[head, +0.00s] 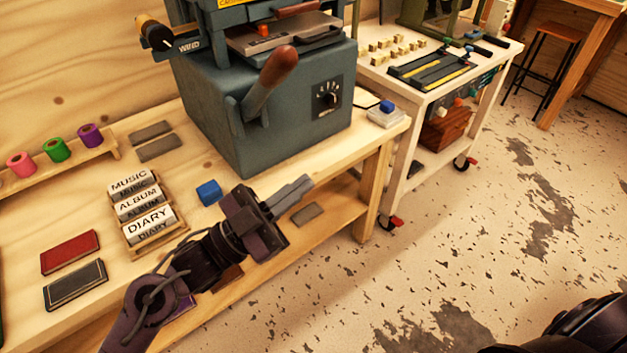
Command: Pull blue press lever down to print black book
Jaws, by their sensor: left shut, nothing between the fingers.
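The blue-grey press (290,120) stands on the wooden workbench at top centre. Its lever (269,83) has a reddish-brown handle and slants up to the right from a pivot at the press's front. The black book (75,286) lies flat at the bench's lower left, apart from the press. My left gripper (300,190) is shut and empty, in front of the bench's front edge, below the press and apart from the lever. My right gripper is not in view; only a dark part of my right arm shows at bottom right.
A red book (70,252), a rack of labelled blocks (150,215) and a small blue block (209,192) are on the bench. Coloured foil rolls (57,149) stand at the left. A white cart (385,85) stands to the right.

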